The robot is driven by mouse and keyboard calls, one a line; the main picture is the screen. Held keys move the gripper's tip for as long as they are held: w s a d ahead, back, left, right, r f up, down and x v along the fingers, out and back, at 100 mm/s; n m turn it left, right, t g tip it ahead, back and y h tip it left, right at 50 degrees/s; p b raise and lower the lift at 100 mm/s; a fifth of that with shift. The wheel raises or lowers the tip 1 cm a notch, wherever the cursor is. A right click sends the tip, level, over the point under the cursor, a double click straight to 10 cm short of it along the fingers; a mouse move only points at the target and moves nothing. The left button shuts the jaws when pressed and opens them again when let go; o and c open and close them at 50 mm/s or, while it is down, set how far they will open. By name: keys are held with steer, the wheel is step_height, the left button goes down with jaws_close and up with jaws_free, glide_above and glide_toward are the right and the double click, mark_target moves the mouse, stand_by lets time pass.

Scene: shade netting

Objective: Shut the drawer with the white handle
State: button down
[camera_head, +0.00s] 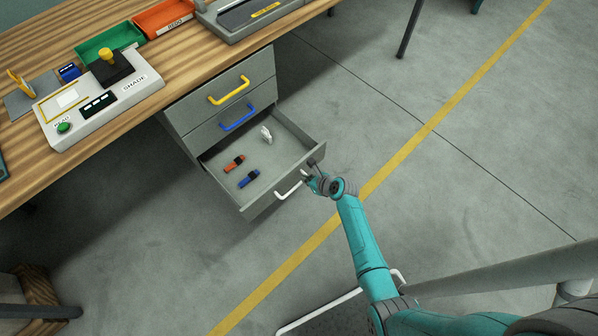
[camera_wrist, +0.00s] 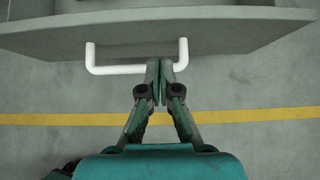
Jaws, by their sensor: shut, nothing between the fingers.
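The drawer with the white handle (camera_head: 290,187) is the lowest of three in the grey cabinet and stands pulled out. Its front panel (camera_head: 256,206) faces my arm. Inside lie an orange-and-black item (camera_head: 234,163), a blue-and-black item (camera_head: 249,178) and a white item (camera_head: 266,134). My gripper (camera_head: 308,178) is shut and empty at the drawer front, near the right end of the handle. In the wrist view, the closed fingertips (camera_wrist: 159,66) overlap the right part of the white handle (camera_wrist: 115,69), below the panel (camera_wrist: 150,35). I cannot tell whether they touch it.
The drawers with the yellow handle (camera_head: 229,90) and blue handle (camera_head: 238,118) above are shut. The wooden table (camera_head: 130,115) holds a control box (camera_head: 98,104), a green tray (camera_head: 110,40) and an orange tray (camera_head: 163,18). Open floor with a yellow line (camera_head: 400,157) lies to the right.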

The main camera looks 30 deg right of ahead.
mark_target(294, 171)
steer(key=shift+w+a+f, duration=0.1)
steer(key=shift+w+a, duration=0.15)
steer(key=shift+w, duration=0.4)
steer(key=shift+w+a, duration=0.2)
steer(key=shift+w, duration=0.5)
steer(key=shift+w+a+f, duration=0.1)
steer(key=shift+w+a, duration=0.15)
steer(key=shift+w, duration=0.4)
steer(key=shift+r, duration=0.1)
